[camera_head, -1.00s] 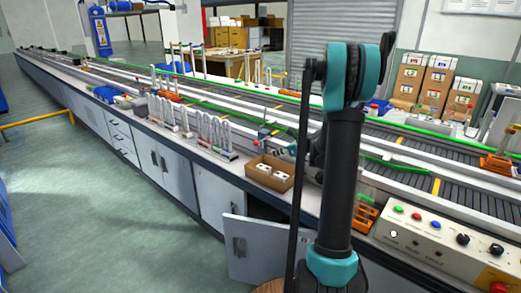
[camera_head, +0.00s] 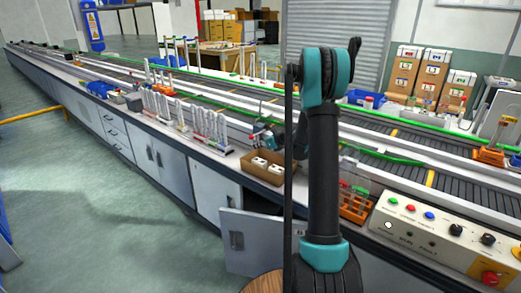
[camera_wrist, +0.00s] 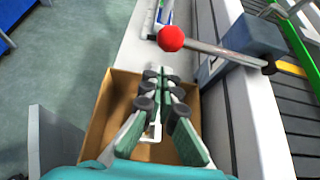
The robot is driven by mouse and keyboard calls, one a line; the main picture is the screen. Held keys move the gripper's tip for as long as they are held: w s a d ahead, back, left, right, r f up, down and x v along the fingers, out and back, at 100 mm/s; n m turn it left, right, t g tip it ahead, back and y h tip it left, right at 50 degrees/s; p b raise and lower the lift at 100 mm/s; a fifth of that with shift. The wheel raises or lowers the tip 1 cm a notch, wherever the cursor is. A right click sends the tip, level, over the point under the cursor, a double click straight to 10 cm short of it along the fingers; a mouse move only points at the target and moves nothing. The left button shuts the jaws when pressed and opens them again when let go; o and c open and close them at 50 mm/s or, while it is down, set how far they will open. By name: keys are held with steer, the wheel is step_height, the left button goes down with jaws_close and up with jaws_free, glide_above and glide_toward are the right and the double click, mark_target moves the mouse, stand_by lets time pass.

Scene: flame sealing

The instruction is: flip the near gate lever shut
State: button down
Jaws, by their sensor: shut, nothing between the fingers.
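The gate lever is a metal rod (camera_wrist: 215,50) with a red ball knob (camera_wrist: 171,38), running from a blue-grey block (camera_wrist: 255,36) at the conveyor's edge. In the wrist view it lies across the picture, the knob pointing left over the pale bench strip. My gripper (camera_wrist: 164,76) is shut and empty, its green fingers together. Its tips appear just below the knob in the picture, with a visible gap. In the head view my arm hides part of the area around the gripper, and the lever is too small to read clearly.
A cardboard box (camera_head: 256,173) with white pieces stands on the bench edge under my gripper. Glass tubes in racks (camera_head: 208,128) stand to its left. A control panel (camera_head: 435,232) and an orange rack (camera_head: 355,207) are at the right. A cabinet door (camera_head: 250,242) hangs open below.

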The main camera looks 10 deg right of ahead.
steer(key=shift+w+a+r, duration=0.1)
steer(key=shift+r, duration=0.4)
steer(key=shift+w+a+r, duration=0.1)
steer(key=shift+r, duration=0.35)
steer(key=shift+d+r+m+g+y, duration=0.1)
steer(key=shift+r+m+g+y, duration=0.3)
steer(key=shift+r, duration=0.35)
steer(key=shift+r+m+g+y, duration=0.25)
steer(key=shift+r+m, duration=0.25)
steer(key=shift+r, duration=0.25)
step_height(320, 180, up, 8)
steer(key=m+g+y, duration=0.1)
steer(key=m+y, duration=0.2)
glide_above(253, 137)
steer(key=w+d, duration=0.2)
steer(key=d, duration=0.3)
steer(key=shift+w+d+r+h, duration=0.15)
steer(key=shift+w+d+r, duration=0.25)
steer(key=shift+w+d, duration=0.25)
steer(key=shift+w+d+r+h, duration=0.1)
steer(key=shift+w+d+r, duration=0.3)
steer(key=shift+w+d, duration=0.2)
steer(key=shift+w+d+r, duration=0.1)
steer(key=shift+d, duration=0.05)
